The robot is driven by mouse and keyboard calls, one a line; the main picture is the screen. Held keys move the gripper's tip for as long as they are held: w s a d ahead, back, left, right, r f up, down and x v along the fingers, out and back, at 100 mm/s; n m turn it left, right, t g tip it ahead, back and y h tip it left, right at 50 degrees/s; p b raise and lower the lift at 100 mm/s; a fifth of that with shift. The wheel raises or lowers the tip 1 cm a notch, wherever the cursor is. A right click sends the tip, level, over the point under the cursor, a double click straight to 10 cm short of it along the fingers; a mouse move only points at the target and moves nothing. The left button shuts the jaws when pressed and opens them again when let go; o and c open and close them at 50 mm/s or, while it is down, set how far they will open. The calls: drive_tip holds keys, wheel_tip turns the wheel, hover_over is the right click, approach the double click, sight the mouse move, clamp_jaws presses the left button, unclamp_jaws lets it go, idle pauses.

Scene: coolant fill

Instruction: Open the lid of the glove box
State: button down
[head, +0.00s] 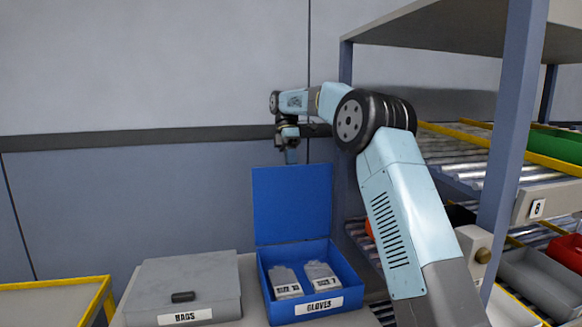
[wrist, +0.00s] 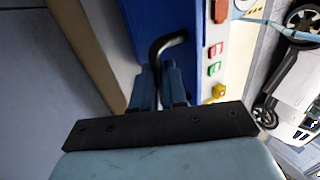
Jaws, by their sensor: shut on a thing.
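The blue glove box (head: 322,305), labelled GLOVES, stands open with its blue lid (head: 292,203) upright at the back. Two packs of gloves (head: 303,279) lie inside. My gripper (head: 291,158) is at the top edge of the lid, partly behind it. In the wrist view my gripper (wrist: 158,82) is shut on a black bent handle (wrist: 167,42) against a blue panel (wrist: 165,18), which looks like the lid. The fingers hide part of the handle.
A grey lidded box (head: 185,285) labelled BAGS stands to the left. A yellow-edged surface (head: 55,300) is further left. A shelf rack with a post (head: 510,130) and rollers is on the right. The wrist view shows coloured buttons (wrist: 214,68) and a white vehicle (wrist: 300,95).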

drive_tip(key=shift+r, duration=0.15)
drive_tip(key=c, duration=1.2)
unclamp_jaws()
drive_tip(key=shift+s+a, duration=0.1)
drive_tip(key=shift+a, duration=0.1)
drive_tip(key=shift+o, duration=0.2)
